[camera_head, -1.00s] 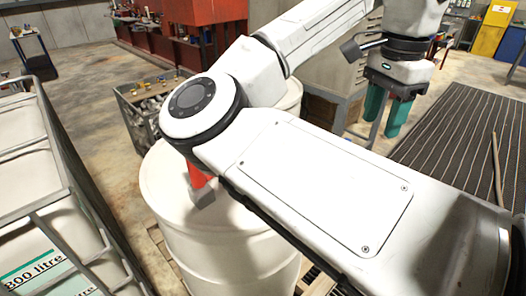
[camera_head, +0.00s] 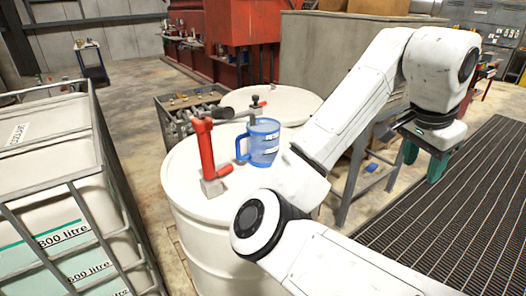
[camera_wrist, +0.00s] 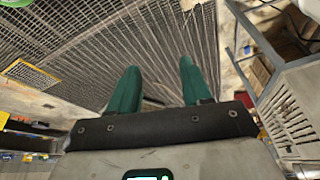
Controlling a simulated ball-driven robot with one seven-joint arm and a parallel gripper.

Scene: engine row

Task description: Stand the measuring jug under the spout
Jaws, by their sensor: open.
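A blue see-through measuring jug (camera_head: 263,143) stands upright on the white drum top (camera_head: 190,190) in the head view, its handle to the left. A red pump (camera_head: 206,150) stands left of it on the same drum. My gripper (camera_head: 424,160) is to the right, well away from the jug, with green fingers apart and empty. The wrist view shows the fingers (camera_wrist: 158,72) with nothing between them.
A second white drum (camera_head: 295,97) stands behind. A caged white tank (camera_head: 50,195) is at the left. A grey metal stand (camera_head: 365,185) is right of the drums, and dark floor grating (camera_head: 470,200) lies under my gripper. A red machine (camera_head: 235,35) is at the back.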

